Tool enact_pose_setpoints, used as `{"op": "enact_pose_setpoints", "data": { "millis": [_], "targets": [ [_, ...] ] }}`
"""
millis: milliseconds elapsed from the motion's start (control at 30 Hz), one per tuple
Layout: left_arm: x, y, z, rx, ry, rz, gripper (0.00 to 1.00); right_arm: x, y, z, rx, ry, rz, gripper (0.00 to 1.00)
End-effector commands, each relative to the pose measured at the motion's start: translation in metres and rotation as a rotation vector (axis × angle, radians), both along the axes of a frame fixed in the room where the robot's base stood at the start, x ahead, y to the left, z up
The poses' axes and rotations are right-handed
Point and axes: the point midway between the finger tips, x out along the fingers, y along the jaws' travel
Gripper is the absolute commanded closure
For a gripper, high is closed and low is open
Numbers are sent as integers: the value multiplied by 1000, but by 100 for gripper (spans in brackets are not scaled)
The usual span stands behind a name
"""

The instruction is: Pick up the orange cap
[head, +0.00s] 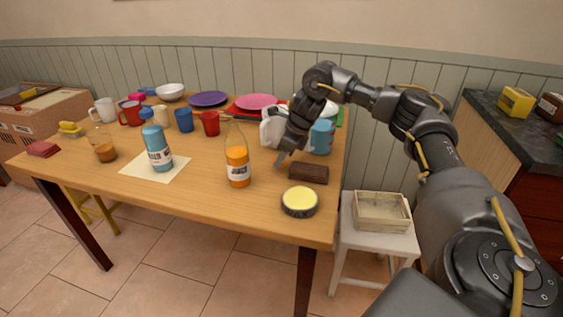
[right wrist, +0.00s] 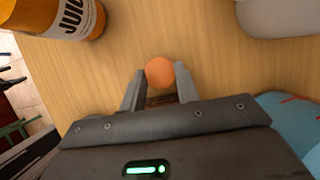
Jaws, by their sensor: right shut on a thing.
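The orange cap (right wrist: 160,72) is a small round disc between the two fingertips of my right gripper (right wrist: 159,88) in the right wrist view. The fingers touch it on both sides, with the wooden table below. In the head view my right gripper (head: 281,161) points down at the table, right of the orange juice bottle (head: 237,167). The cap cannot be made out there. My left gripper is not in view.
A dark brown block (head: 308,174) and a round yellow-topped tin (head: 299,202) are close by on the table (head: 200,205). A white jug (head: 268,133) and a blue cup (head: 322,139) stand behind. The blue bottle (head: 160,160) stands further left.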

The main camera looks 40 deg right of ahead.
Motion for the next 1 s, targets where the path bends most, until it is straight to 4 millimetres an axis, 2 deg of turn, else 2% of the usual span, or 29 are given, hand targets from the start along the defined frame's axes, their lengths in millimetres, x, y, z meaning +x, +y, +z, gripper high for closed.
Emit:
{"op": "enact_pose_setpoints", "data": {
  "millis": [33, 200, 400, 600, 1000],
  "targets": [
    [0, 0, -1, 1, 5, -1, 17, 1, 0, 14, 1, -4, 1, 89],
    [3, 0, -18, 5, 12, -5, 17, 1, 0, 51, 1, -5, 0, 89],
    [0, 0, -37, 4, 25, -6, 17, 1, 1, 76, 0, -2, 2, 89],
    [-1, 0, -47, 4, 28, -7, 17, 1, 1, 82, 0, -1, 2, 89],
    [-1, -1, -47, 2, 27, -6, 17, 0, 2, 81, 1, -1, 44, 89]
  ]
}}
